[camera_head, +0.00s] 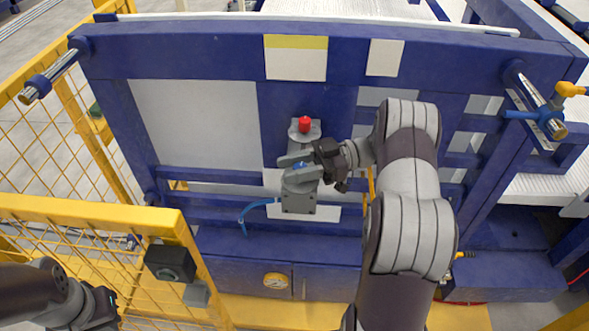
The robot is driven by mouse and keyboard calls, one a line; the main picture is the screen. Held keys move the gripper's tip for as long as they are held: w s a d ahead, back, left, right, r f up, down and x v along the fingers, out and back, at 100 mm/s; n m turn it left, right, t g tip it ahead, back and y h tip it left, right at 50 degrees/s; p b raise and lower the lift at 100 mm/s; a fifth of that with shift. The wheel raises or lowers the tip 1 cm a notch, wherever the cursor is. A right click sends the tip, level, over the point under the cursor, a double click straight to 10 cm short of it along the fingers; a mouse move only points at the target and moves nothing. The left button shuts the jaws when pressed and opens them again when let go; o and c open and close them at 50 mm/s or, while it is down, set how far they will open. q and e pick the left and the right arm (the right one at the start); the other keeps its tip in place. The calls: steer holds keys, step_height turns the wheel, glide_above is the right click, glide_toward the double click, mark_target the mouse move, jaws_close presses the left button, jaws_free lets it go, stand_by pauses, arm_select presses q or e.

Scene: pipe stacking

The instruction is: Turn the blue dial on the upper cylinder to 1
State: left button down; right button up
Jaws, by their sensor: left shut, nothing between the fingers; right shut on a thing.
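A grey upright device stands at the middle of the blue frame, with a red knob (304,125) at its top and a grey block (298,203) at its bottom. A small blue dial (299,165) shows between the fingers of my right gripper (286,170). The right gripper comes in from the right and is shut on the dial, one finger above and one below it. The fingers hide much of the dial, and no number on it is readable. My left gripper (98,306) is low at the left, shut and empty, far from the device.
A blue hose (254,206) runs left from the block. A round yellow-rimmed gauge (276,281) sits on the blue base below. A yellow mesh fence (90,215) stands at the left. A blue and yellow fitting (545,112) is at the far right.

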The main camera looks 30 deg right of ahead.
steer(key=shift+s+a+n+g+p, duration=0.15)
steer(key=shift+n+g+p, duration=0.5)
steer(key=shift+g, duration=0.55)
steer(key=shift+s+r+n+g+p, duration=0.1)
steer(key=shift+r+n+g+p, duration=0.05)
steer(key=shift+n+g+p, duration=0.9)
steer(key=shift+g+p, duration=0.55)
steer(key=shift+s+f+n+g+p, duration=0.1)
steer(key=shift+f+n+g+p, duration=0.2)
steer(key=shift+g+p, duration=0.2)
steer(key=o, duration=1)
steer(key=shift+c, duration=0.2)
steer(key=shift+a+r, duration=0.1)
steer(key=shift+a, duration=0.05)
